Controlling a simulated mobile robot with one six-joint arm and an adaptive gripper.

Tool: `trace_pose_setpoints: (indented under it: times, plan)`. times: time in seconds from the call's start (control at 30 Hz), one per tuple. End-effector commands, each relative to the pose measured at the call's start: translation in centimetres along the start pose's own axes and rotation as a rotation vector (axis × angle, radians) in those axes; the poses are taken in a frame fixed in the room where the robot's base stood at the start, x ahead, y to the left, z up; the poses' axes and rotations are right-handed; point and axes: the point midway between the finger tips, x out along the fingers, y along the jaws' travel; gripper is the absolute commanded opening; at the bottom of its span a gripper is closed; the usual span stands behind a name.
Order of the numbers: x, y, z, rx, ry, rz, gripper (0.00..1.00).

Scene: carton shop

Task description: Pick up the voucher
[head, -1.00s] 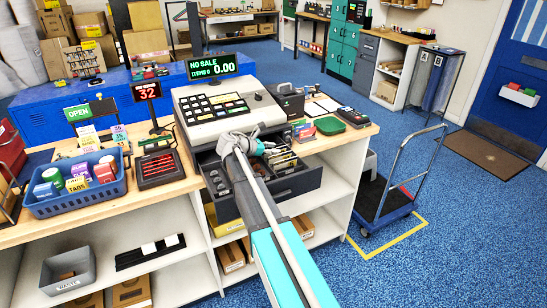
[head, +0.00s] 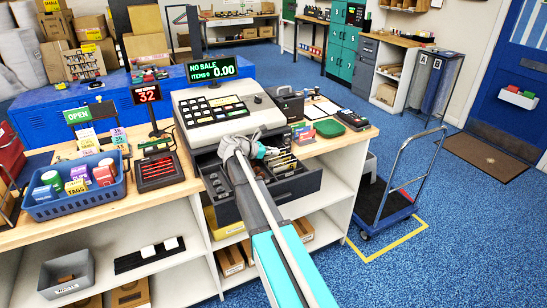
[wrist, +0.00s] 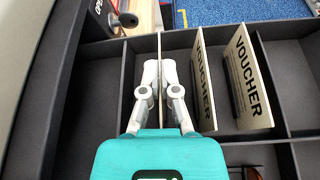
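In the wrist view, upright cream vouchers stand in the dark drawer (wrist: 88,128). One voucher (wrist: 159,42) is seen nearly edge-on, and its printed face is hidden. My gripper (wrist: 160,66) has one pale finger on each side of it, close together and apparently pressed on it. A second voucher (wrist: 204,85) and a third voucher (wrist: 246,80), both lettered VOUCHER, stand to the right, apart from the fingers. In the head view the drawer (head: 292,190) is open below the register (head: 228,113), and my arm hides the gripped voucher.
Drawer dividers (wrist: 110,88) and walls stand close around my gripper. The register body overhangs the drawer's back. A cart (head: 385,205) stands on the floor to the right.

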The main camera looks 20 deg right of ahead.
Motion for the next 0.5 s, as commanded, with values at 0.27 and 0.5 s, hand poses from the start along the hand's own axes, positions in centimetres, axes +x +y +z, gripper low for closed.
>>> trace_pose_setpoints:
  times: [0.27, 0.5]
  plan:
    - [-0.04, 0.00, -0.02, 0.000, 0.000, 0.000, 0.00]
    - [-0.15, 0.04, 0.20, 0.000, 0.000, 0.001, 0.00]
